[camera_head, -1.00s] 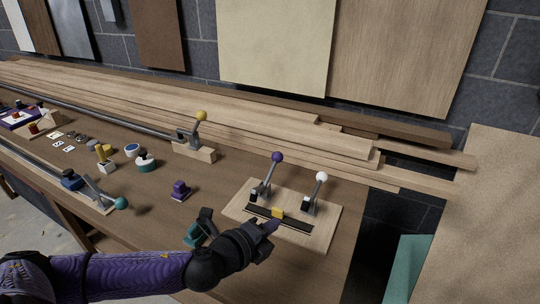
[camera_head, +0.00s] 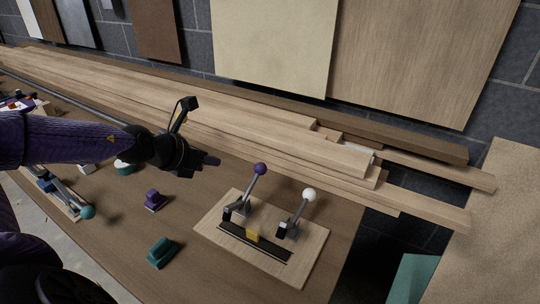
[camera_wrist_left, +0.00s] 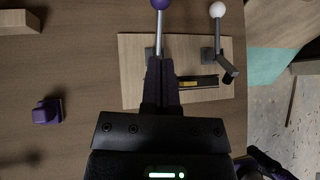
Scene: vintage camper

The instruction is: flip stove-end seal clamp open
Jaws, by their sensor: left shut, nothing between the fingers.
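A light wooden board (camera_head: 312,246) carries two toggle clamps. One has a purple-knobbed lever (camera_head: 260,170), the other a white-knobbed lever (camera_head: 309,194); both levers stand up, leaning slightly. A dark strip (camera_head: 272,249) with a yellow block (camera_head: 252,234) lies along the board's front. I cannot tell which clamp is the stove-end one. My left gripper (camera_head: 213,160) is shut and empty, left of the purple knob and apart from it. In the left wrist view, its fingertips (camera_wrist_left: 160,64) overlap the lower purple lever; contact is not clear. My right gripper is not in view.
A purple block (camera_head: 154,200) and a teal block (camera_head: 161,251) stand on the bench left of the board. Another clamp with a teal knob (camera_head: 88,212) is farther left. Stacked planks (camera_head: 300,140) run behind. Bare bench lies between the blocks and the board.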

